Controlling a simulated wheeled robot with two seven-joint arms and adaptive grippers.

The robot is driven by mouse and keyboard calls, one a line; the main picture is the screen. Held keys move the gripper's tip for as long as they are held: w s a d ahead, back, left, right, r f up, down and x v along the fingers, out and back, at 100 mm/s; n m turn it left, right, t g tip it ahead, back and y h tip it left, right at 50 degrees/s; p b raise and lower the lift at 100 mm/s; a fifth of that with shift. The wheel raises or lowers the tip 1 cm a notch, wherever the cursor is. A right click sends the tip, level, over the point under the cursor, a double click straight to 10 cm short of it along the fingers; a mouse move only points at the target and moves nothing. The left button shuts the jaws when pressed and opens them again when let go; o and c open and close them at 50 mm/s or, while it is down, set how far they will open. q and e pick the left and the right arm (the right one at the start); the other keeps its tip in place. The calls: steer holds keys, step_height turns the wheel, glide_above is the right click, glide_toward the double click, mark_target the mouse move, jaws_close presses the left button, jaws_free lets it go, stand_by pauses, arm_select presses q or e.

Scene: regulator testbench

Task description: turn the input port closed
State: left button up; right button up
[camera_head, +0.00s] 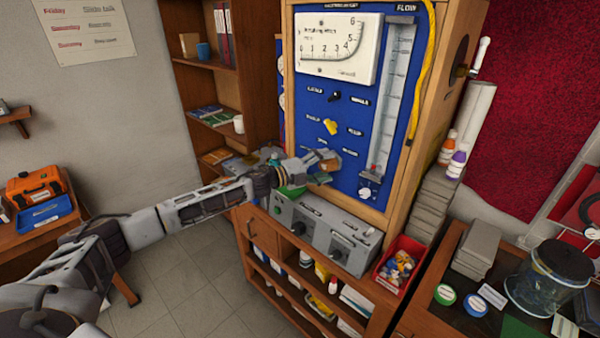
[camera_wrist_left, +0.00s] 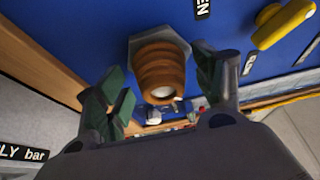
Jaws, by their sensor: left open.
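On the blue panel (camera_head: 345,181) a brown ribbed round fitting (camera_head: 328,158) sticks out; in the left wrist view it shows large, on a grey hexagonal base (camera_wrist_left: 162,70). No label reading input port is legible beside it. My left gripper (camera_head: 312,167) is at this fitting, low on the panel. In the left wrist view its two dark fingers (camera_wrist_left: 165,82) stand open, one on each side of the fitting. Gaps seem to show on both sides; contact is not clear. In the head view the gripper partly hides the fitting. My right gripper is in neither view.
A yellow knob (camera_head: 330,127) and a black knob (camera_head: 335,97) sit above the fitting. A glass flow tube (camera_head: 391,95) stands to the right. A grey control box (camera_head: 323,232) lies below my gripper. A red bin (camera_head: 399,266) stands right of it.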

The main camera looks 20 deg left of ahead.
arm_select(q)
steer(key=v, duration=1.1)
stand_by(0.7)
steer(key=shift+a, duration=0.1)
stand_by(0.6)
